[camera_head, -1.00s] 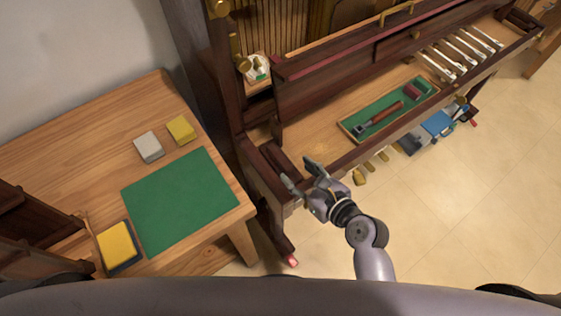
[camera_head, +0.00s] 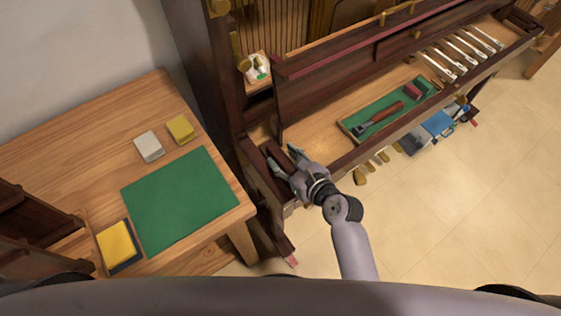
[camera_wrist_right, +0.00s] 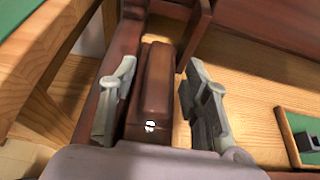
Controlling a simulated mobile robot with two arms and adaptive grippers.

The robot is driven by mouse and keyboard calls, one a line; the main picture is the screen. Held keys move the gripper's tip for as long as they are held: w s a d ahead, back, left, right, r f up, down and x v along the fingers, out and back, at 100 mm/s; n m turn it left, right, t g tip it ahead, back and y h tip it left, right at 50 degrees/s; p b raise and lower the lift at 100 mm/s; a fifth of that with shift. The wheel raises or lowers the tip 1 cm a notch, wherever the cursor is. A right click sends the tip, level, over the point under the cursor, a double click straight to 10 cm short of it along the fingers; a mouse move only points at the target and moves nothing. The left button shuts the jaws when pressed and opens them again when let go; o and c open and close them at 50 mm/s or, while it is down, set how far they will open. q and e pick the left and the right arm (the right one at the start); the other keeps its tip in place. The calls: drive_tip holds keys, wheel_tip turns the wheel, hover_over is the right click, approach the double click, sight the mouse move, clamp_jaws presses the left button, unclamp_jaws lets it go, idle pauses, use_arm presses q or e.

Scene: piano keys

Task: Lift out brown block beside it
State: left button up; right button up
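The brown block (camera_head: 273,151) sits at the left end of the piano's key bed, beside the dark side rail. In the right wrist view the brown block (camera_wrist_right: 156,82) is long and glossy, with a small bright mark on its near end. My right gripper (camera_head: 284,158) is over the block. In the wrist view the fingers of my right gripper (camera_wrist_right: 160,72) are spread, one on each side of the block. A gap shows on the right side; contact on the left is unclear. My left gripper is not in view.
A green-lined tray (camera_head: 345,126) with tools lies on the key bed to the right. White keys (camera_head: 456,57) lie farther right. The wooden table (camera_head: 70,150) at left holds a green mat (camera_head: 180,200) and small blocks. The piano's side rail (camera_wrist_right: 104,108) is close to the left finger.

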clamp_jaws()
idle(0.3)
idle(0.4)
